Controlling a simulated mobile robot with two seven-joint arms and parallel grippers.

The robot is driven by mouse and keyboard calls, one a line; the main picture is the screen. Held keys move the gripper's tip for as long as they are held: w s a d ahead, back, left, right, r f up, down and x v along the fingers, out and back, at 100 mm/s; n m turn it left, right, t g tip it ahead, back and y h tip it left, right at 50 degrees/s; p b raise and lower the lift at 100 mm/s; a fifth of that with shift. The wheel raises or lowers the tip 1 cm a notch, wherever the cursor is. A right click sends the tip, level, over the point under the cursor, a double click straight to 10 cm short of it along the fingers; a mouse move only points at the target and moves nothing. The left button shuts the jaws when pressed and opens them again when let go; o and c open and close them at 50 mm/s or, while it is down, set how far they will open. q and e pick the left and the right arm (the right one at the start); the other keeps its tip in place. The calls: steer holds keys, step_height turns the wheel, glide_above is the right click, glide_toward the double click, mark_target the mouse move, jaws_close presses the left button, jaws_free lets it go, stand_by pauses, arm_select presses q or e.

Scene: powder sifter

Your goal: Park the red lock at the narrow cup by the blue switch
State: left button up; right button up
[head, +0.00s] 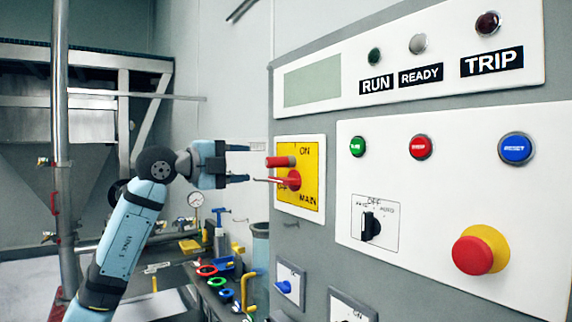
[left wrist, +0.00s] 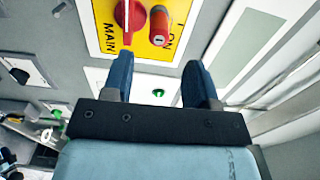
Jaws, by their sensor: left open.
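The red lock (head: 280,161) is a short red cylinder on the yellow MAIN switch plate (head: 311,174), just above the red rotary knob (head: 293,180). In the left wrist view, the lock (left wrist: 160,27) shows a keyhole on its end and lies ahead of the fingers. My left gripper (head: 246,163) is open and empty, level with the lock and to its left, with a gap between. Its fingers (left wrist: 158,70) also show in the left wrist view. The blue switch (head: 289,286) sits on a small white plate low on the panel. My right gripper is not in view.
Red, green and blue rings (head: 218,282) lie on the bench with tools and a yellow handle (head: 248,292). A red emergency button (head: 473,255) juts from the panel at right.

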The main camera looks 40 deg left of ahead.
mark_target(266, 161)
arm_select(q)
steer(key=shift+w+d+p, duration=0.1)
steer(key=shift+w+p, duration=0.2)
steer(key=p+x, duration=0.4)
steer(key=x, duration=0.2)
steer(key=shift+w+d+r, duration=0.1)
steer(key=shift+w, duration=0.15)
steer(key=shift+p+x, duration=0.3)
steer(key=shift+x, duration=0.45)
steer(key=shift+w, duration=0.2)
steer(key=shift+c, duration=0.2)
